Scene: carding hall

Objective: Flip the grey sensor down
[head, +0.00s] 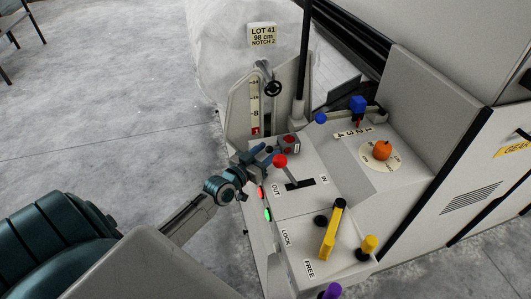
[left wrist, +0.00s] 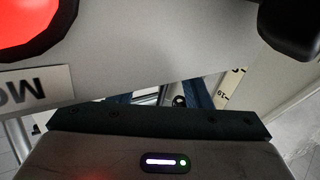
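My left gripper (head: 264,154) reaches in from the left to the upper left edge of the machine's sloping control panel (head: 305,202). Its blue fingers look spread, with a gap between them in the left wrist view (left wrist: 165,98); I see nothing clearly held. A small grey box with red on it (head: 291,144) stands just right of the fingers. I cannot tell whether it is the grey sensor, or whether the gripper touches it. In the left wrist view a grey surface (left wrist: 170,45) with a red round part (left wrist: 30,20) hides most of the fingers. My right gripper is not in view.
A red-balled lever (head: 280,161) stands close to my gripper, by OUT and IN. A yellow lever (head: 332,230), a yellow knob (head: 369,243) and a purple knob (head: 332,291) are nearer. An orange knob (head: 381,150) and a blue knob (head: 358,104) lie right.

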